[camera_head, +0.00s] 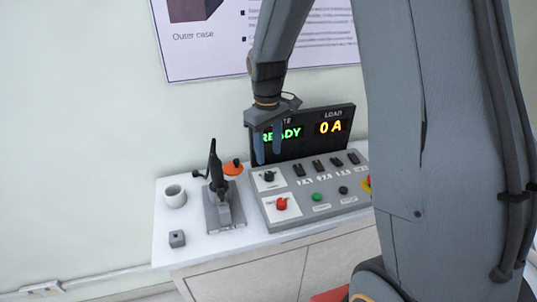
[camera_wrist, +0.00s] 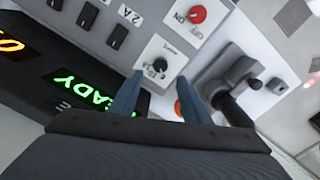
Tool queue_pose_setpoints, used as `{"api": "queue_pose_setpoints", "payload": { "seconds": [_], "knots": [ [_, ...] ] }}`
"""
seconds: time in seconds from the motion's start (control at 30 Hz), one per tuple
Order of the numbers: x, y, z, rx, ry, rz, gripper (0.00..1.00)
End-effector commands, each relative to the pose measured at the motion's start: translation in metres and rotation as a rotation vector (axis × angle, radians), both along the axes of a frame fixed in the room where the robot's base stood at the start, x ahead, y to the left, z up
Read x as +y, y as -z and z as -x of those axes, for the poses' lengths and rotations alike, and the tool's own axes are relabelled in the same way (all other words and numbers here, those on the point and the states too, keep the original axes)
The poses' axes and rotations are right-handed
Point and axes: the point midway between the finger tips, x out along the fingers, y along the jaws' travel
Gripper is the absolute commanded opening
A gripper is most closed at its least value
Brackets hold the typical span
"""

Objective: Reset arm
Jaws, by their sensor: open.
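My gripper (camera_head: 268,147) hangs pointing down in front of the display and above the back left part of the grey control panel (camera_head: 309,211). Its two blue fingers are apart with nothing between them. In the wrist view my gripper (camera_wrist: 160,92) is also open, with a black knob (camera_wrist: 160,65) on a white plate seen beyond the gap. The fingers look clear of the panel. My arm rises from the gripper and crosses the right side of the head view.
The display (camera_head: 345,117) reads READY and 0 A. The panel carries a red knob (camera_head: 282,204), a green button (camera_head: 317,196) and several black switches. A black-handled lever (camera_head: 216,170), a white cup (camera_head: 175,196), a small grey block (camera_head: 177,239) and an orange disc (camera_head: 233,168) are to the left.

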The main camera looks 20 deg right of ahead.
Motion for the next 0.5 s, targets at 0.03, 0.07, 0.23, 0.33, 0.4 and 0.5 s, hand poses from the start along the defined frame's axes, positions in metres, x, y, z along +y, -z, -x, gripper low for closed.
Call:
{"api": "queue_pose_setpoints", "payload": {
  "seconds": [0.03, 0.07, 0.23, 0.33, 0.4, 0.5],
  "knots": [
    [0.000, 0.000, 0.000, 0.000, 0.000, 0.000, 0.43],
    [0.000, 0.000, 0.000, 0.000, 0.000, 0.000, 0.43],
    [0.000, 0.000, 0.003, -0.002, 0.007, -0.001, 0.43],
    [0.000, -0.002, 0.018, -0.013, 0.047, -0.004, 0.43],
    [-0.001, -0.004, 0.037, -0.026, 0.099, -0.009, 0.43],
    [-0.001, -0.004, 0.074, -0.052, 0.197, -0.020, 0.43]
  ]
}}
